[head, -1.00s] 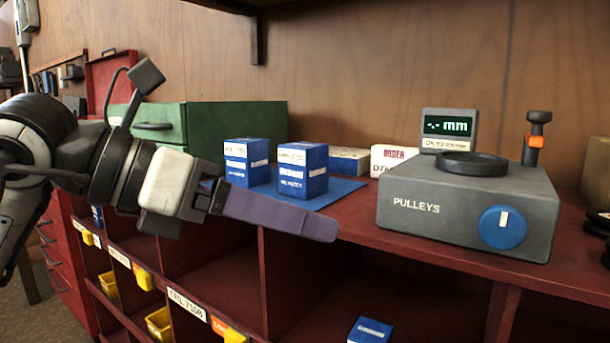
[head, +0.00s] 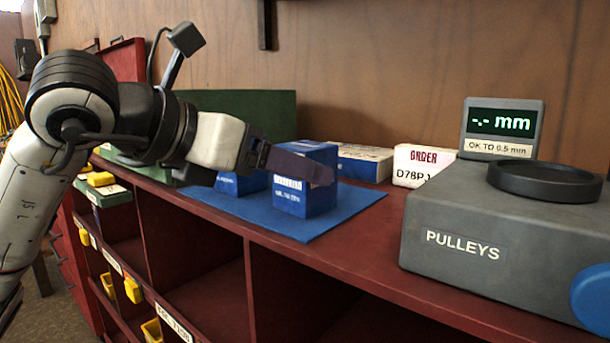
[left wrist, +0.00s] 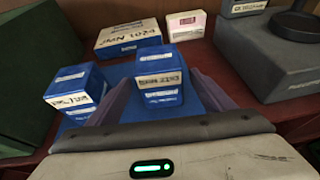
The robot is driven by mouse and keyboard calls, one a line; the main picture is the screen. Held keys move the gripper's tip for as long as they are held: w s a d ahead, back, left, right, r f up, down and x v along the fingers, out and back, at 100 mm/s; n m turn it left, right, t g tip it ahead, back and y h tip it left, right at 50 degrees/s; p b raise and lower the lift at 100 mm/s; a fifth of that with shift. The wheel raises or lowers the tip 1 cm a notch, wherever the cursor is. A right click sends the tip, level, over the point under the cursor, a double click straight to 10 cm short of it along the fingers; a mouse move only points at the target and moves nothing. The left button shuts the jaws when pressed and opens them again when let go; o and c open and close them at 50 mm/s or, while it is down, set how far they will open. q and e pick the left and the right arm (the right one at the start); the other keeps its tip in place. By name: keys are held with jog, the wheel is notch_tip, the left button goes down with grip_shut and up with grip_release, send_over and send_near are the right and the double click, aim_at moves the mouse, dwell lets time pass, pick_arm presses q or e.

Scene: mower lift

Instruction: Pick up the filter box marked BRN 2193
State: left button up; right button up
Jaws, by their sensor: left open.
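Two blue boxes with white labels stand upright on a blue mat (head: 350,202). The right-hand blue box (head: 304,202) also shows in the left wrist view (left wrist: 160,92); its label is too small to read surely. The left-hand blue box (head: 238,185) is partly hidden by my arm in the head view and stands clear in the left wrist view (left wrist: 72,92). My left gripper (head: 325,172) is open, with one finger crossing in front of the right-hand box's upper part. In the left wrist view its fingers (left wrist: 160,80) flank that box, with gaps on both sides. My right gripper is out of view.
Behind the mat lie a flat blue-and-white box (head: 358,163) and a white box with red print (head: 420,165). The grey PULLEYS device (head: 500,230) stands to the right. A green case (head: 250,115) is at the left. Open cubbies run below the red shelf edge.

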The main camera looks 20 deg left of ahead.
pick_arm(q)
jog(key=x, duration=0.4)
jog(key=shift+w+d, duration=0.1)
jog(key=shift+w, duration=0.15)
jog(key=shift+r, duration=0.1)
jog(key=c, duration=1.4)
